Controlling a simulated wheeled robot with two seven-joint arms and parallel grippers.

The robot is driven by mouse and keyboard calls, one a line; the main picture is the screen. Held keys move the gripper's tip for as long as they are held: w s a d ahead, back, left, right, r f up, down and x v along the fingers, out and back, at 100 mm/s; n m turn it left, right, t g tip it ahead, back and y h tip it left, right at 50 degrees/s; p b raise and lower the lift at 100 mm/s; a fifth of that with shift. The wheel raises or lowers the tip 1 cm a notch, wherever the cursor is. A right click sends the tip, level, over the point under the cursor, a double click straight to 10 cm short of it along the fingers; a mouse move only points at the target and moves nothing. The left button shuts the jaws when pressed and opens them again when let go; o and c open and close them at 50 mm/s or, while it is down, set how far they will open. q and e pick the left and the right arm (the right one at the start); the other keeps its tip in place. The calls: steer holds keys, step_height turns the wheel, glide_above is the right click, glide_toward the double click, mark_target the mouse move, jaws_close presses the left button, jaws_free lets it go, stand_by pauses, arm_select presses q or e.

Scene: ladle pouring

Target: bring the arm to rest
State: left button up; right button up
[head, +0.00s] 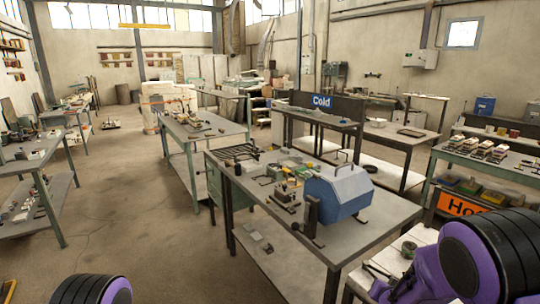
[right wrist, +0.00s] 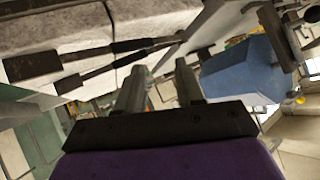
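My right arm, purple and black, comes in at the lower right of the head view. My right gripper (right wrist: 158,88) shows in the right wrist view with its two grey fingers apart and nothing between them. Part of my left arm shows at the bottom left of the head view, but its gripper is out of frame. I cannot make out a ladle in either view.
A grey workbench (head: 365,238) carries a blue domed box (head: 338,191) and small metal parts. The blue box also shows in the right wrist view (right wrist: 240,70). Long dark-handled tools (right wrist: 85,58) lie on a pale surface. Open floor (head: 120,190) lies left.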

steer(key=s+f+g+b, duration=0.2)
steer(key=s+f, duration=0.6)
steer(key=s, duration=0.5)
steer(key=s+a+f+g+b, duration=0.1)
steer(key=s+f+g+b, duration=0.1)
steer(key=s+f, duration=0.7)
steer(key=s+a+f+g+b, duration=0.1)
steer(key=s+f+g+b, duration=0.1)
steer(key=s+f, duration=0.7)
steer(key=s, duration=0.8)
steer(key=shift+f+n+g+b, duration=0.25)
steer(key=shift+n+g+b, duration=0.1)
steer(key=shift+n+g, duration=0.05)
